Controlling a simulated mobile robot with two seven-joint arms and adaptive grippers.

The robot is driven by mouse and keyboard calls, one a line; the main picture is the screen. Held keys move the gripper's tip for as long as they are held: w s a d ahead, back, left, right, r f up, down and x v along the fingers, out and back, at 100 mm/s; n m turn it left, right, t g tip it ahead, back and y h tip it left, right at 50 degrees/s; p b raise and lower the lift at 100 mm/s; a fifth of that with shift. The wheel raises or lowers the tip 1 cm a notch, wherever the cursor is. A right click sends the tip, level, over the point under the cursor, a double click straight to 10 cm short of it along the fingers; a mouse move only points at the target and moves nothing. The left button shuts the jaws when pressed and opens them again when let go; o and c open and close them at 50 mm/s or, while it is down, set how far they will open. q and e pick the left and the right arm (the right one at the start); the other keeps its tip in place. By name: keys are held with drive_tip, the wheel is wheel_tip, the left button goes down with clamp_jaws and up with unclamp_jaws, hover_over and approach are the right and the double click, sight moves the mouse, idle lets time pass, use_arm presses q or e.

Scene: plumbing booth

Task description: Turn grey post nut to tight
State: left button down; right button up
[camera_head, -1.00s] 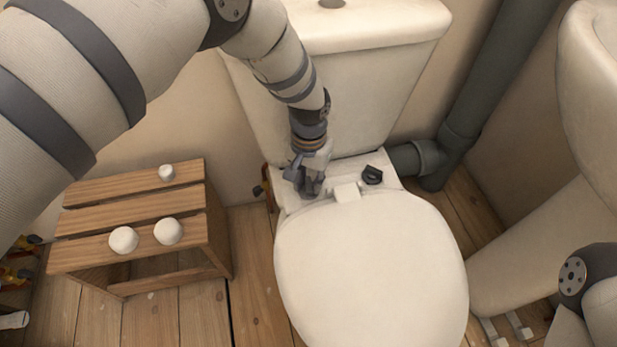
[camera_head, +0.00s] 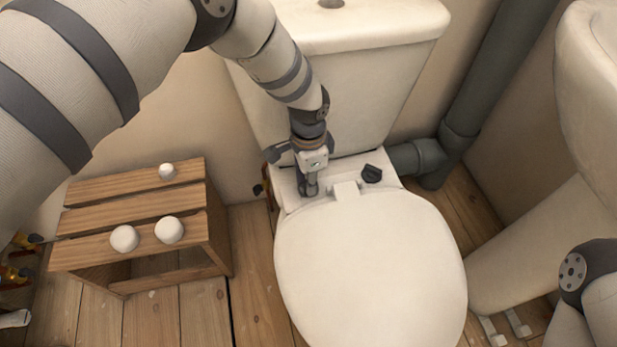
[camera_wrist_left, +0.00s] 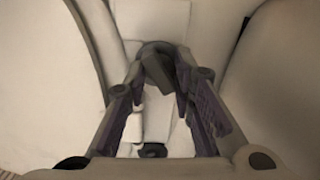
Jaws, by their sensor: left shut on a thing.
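My left gripper (camera_head: 309,190) points down at the back left of the toilet, beside the seat hinge. In the left wrist view its two fingers close around the grey post nut (camera_wrist_left: 158,66); the gripper is shut on it. In the head view that nut is mostly hidden by the fingers. A second, black nut (camera_head: 372,174) stands on the right side of the toilet's back ledge, apart from the gripper. It also shows low in the left wrist view (camera_wrist_left: 152,150). My right gripper is out of view.
The closed toilet lid (camera_head: 370,265) lies in front and the cistern (camera_head: 345,85) rises close behind the gripper. A grey waste pipe (camera_head: 470,110) runs at the right. A wooden slatted stool (camera_head: 140,219) with white knobs stands at the left. A basin (camera_head: 590,90) is at the right edge.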

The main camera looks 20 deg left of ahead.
use_arm(q)
drive_tip(key=shift+a+m, duration=0.1)
drive_tip(key=shift+m, duration=0.5)
drive_tip(key=c, duration=1.4)
unclamp_jaws()
wheel_tip(320, 180, up, 12)
